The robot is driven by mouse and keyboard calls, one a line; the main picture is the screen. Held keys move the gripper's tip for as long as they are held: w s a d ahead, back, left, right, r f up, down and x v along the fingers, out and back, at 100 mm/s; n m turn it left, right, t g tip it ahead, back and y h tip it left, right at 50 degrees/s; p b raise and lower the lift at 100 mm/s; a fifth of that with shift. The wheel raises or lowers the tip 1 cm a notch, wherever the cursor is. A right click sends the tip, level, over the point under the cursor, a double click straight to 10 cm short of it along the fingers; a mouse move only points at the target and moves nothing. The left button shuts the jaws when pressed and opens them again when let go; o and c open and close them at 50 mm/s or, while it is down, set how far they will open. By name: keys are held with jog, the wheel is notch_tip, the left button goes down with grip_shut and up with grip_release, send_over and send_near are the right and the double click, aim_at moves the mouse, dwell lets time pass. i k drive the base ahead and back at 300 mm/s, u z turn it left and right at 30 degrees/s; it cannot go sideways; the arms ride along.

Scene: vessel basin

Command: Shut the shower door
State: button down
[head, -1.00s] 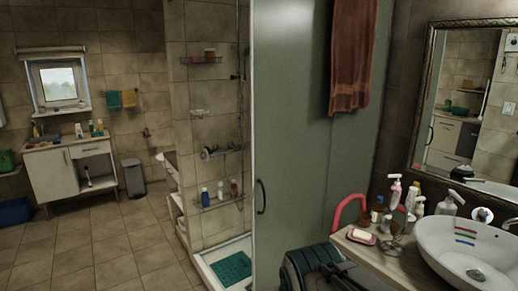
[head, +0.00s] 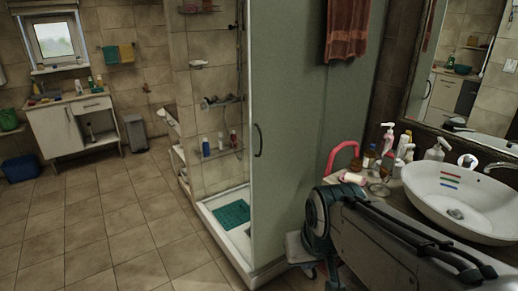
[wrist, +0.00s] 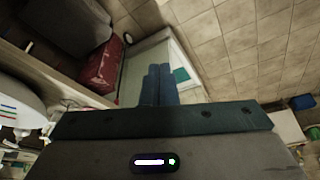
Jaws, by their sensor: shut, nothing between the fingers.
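The shower door (head: 290,120) is a tall frosted grey-green panel with a dark bar handle (head: 257,140) near its left edge. To the left of the door edge, the shower interior shows through an opening, with a white shower tray (head: 208,207) and a green mat (head: 233,214). My gripper (wrist: 159,70) is in the wrist view, its two blue fingers together and empty. The tray edge (wrist: 172,45) and part of the mat (wrist: 181,75) lie beyond the fingertips. The handle is not clearly visible there, and I cannot tell whether the fingers touch the door.
A counter with a white basin (head: 465,195), bottles (head: 387,140) and soap (head: 352,178) stands close on the right. A red-brown towel (head: 347,28) hangs high on the panel. A bin (head: 135,134) and cabinet (head: 75,125) stand at the back left. The tiled floor (head: 110,220) at left is clear.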

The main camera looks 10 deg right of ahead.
aim_at(287, 72)
jog(key=k, duration=0.25)
jog(key=u, duration=1.25)
jog(key=i, duration=1.35)
jog(key=z, duration=0.8)
jog(key=i, duration=0.9)
jog(key=z, duration=1.25)
jog(key=i, duration=0.15)
jog(key=z, duration=0.2)
